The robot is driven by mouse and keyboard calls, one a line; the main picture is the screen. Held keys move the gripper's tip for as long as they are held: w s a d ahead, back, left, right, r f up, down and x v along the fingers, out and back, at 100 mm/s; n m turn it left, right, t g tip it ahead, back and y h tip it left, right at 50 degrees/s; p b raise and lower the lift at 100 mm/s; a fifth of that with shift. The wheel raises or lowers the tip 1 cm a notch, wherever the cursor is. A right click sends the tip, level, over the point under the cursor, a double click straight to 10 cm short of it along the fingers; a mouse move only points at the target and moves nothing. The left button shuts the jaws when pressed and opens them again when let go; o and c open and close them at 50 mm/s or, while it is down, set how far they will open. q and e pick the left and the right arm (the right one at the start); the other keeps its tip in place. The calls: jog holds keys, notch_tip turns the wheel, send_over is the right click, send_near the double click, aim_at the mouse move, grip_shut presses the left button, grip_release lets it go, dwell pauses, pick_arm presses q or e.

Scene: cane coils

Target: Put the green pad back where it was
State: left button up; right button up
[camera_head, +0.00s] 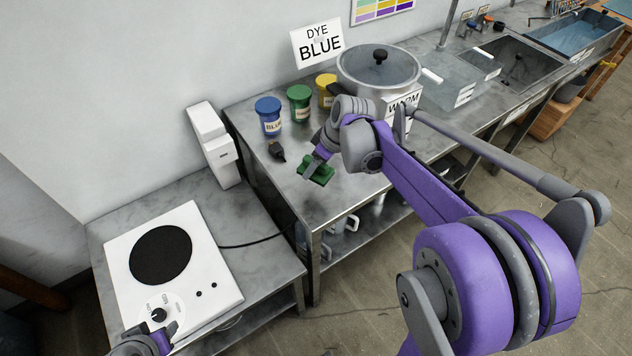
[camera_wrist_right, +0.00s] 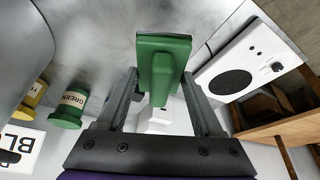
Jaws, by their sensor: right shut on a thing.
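The green pad (camera_head: 322,176) is at the front left of the steel bench (camera_head: 262,190). My right gripper (camera_head: 313,166) is shut on it. In the right wrist view the pad (camera_wrist_right: 163,62) sits between the two fingers (camera_wrist_right: 163,100) and sticks out past their tips. I cannot tell whether the pad touches the bench top. My left gripper (camera_head: 165,338) shows only partly at the bottom left, by the hot plate's front edge. Its jaws are too small to judge.
A blue jar (camera_head: 269,118), green jar (camera_head: 300,105) and yellow jar (camera_head: 326,92) stand behind the pad, with a small black object (camera_head: 277,151) to its left. A lidded pot (camera_head: 380,72) stands at the back. The white hot plate (camera_head: 205,285) is on the lower left table.

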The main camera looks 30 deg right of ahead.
aim_at(318, 171)
jog(key=f, duration=0.3)
jog(key=shift+s+a, duration=0.1)
jog(key=shift+s, duration=0.1)
jog(key=shift+w+f, duration=0.1)
jog(key=shift+f, duration=2.2)
jog(key=shift+f+b, duration=0.15)
jog(key=shift+b, duration=0.2)
jog(key=o, duration=1.2)
